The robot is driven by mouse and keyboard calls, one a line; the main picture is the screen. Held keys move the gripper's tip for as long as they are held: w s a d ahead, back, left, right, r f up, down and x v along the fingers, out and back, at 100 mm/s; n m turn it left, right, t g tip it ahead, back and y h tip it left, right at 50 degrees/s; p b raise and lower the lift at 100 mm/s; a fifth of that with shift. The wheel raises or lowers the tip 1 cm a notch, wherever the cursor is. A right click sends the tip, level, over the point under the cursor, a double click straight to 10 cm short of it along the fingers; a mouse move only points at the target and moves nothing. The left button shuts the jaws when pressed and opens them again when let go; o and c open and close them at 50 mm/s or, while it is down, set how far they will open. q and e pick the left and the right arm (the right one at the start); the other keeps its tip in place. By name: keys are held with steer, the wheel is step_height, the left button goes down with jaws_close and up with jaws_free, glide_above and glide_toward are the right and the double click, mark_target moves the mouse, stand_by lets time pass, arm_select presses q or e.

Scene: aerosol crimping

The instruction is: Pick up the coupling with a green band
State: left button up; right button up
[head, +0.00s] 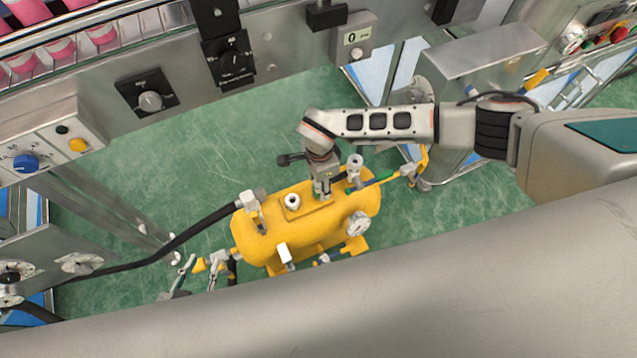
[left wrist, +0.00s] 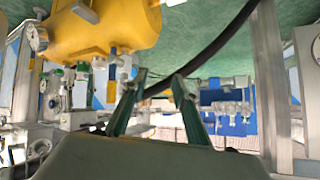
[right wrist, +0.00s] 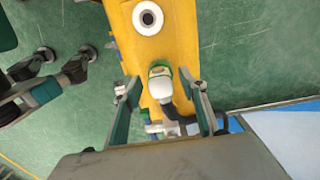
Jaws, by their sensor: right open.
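The coupling with a green band (right wrist: 160,72) sits on the yellow tank (right wrist: 125,18) in the right wrist view, its white body toward my camera and a dark hose leaving it. My right gripper (right wrist: 157,84) is open, one finger on each side of the coupling, holding nothing. In the head view the right gripper (head: 325,184) is over the right half of the tank (head: 318,228), and its wrist hides part of the area. My left gripper (left wrist: 159,76) is open and empty; a black hose (left wrist: 218,50) passes across just beyond its fingertips.
A white-ringed port (head: 292,202), a pressure gauge (head: 357,223) and other white fittings (head: 285,254) stand on the tank. A black hose (head: 180,240) runs from its left end to machinery at left. Control panels line the back; green floor lies between.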

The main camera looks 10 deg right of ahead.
steer(key=shift+r, duration=0.1)
jaws_close()
arm_select(q)
steer(key=shift+w+r, duration=0.25)
steer(key=shift+r, duration=0.05)
